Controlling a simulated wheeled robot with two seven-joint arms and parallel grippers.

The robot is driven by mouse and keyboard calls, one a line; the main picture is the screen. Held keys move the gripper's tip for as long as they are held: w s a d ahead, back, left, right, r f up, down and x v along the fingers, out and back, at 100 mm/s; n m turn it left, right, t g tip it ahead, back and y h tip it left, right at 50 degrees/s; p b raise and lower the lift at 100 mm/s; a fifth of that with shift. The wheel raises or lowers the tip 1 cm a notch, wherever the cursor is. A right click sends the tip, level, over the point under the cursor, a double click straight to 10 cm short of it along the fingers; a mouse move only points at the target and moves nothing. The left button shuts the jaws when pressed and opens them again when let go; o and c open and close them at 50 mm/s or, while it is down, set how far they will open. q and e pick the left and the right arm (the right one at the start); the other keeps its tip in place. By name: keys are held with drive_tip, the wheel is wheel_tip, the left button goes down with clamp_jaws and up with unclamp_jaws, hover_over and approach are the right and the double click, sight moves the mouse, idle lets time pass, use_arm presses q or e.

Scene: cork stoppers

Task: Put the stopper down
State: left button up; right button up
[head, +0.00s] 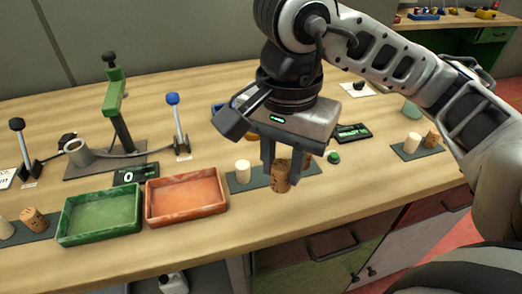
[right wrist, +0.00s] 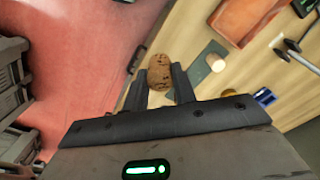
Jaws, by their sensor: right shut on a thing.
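My right gripper (head: 282,184) is shut on a brown speckled cork stopper (head: 281,178), held upright over the front of the middle dark mat (head: 262,178). In the right wrist view, the stopper (right wrist: 159,72) sits between the tips of my right gripper (right wrist: 160,82). I cannot tell how far its lower end is above the mat or table. A pale stopper (head: 243,171) stands on the same mat to the left, and it also shows in the right wrist view (right wrist: 216,62). My left gripper is not in view.
A green tray (head: 66,226) and an orange tray (head: 186,181) stand left of the mat. Behind them is a stand with a green lever (head: 118,105). More stoppers stand on mats at far left and right (head: 431,139). The table front between the trays and cabinet is clear.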

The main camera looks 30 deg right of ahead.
drive_tip(key=shift+w+d+r+m, duration=0.15)
drive_tip(key=shift+w+r+m, duration=0.05)
drive_tip(key=shift+r+m, duration=0.1)
drive_tip(key=w+d+f, duration=0.2)
drive_tip(key=w+f, duration=0.1)
drive_tip(key=w+d+f, duration=0.2)
drive_tip(key=w+f, duration=0.1)
drive_tip(key=w, duration=0.1)
drive_tip(key=w+d+f, duration=0.2)
drive_tip(key=w+f, duration=0.1)
drive_tip(key=w, duration=0.1)
drive_tip(key=shift+d, duration=0.2)
drive_tip(key=f, duration=0.1)
drive_tip(key=f+p, duration=0.1)
drive_tip(key=f, duration=0.1)
drive_tip(key=shift+w+d+f, duration=0.2)
drive_tip(key=shift+w+f, duration=0.15)
drive_tip(key=shift+f, duration=0.05)
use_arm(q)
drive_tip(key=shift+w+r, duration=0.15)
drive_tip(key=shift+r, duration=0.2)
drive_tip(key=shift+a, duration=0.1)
use_arm(e)
drive_tip(key=shift+f, duration=0.1)
